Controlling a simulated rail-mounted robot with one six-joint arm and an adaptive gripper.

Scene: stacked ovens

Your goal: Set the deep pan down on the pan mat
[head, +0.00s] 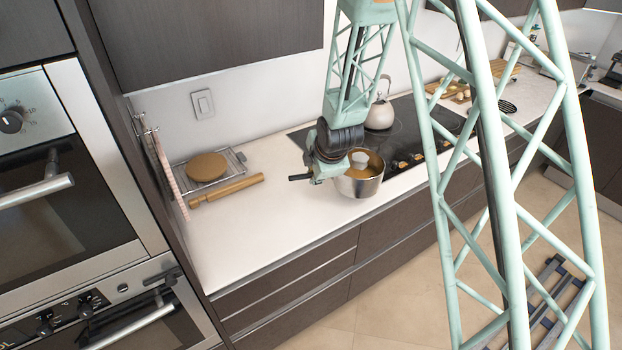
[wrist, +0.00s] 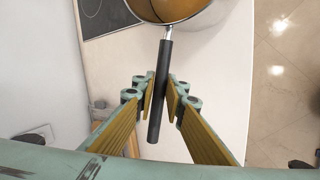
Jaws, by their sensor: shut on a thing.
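The deep pan (head: 362,184) is steel with a warm tan inside and a long black handle (wrist: 164,75). My gripper (head: 328,172) is shut on the handle, which runs between its two tan-padded fingers (wrist: 165,95) in the wrist view. The handle's end sticks out left of my gripper in the head view. The pan is upright over the counter's front part, beside the hob's left end; I cannot tell whether it touches the counter. A round tan disc (head: 206,167), possibly the pan mat, lies on a wire rack at the counter's left end.
A rolling pin (head: 227,190) lies in front of the rack. The white counter (head: 260,228) is clear between it and the pan. A black hob (head: 408,118) holds a pale kettle (head: 380,113). Stacked ovens (head: 75,210) stand at left; upper cabinets (head: 210,40) hang above the counter.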

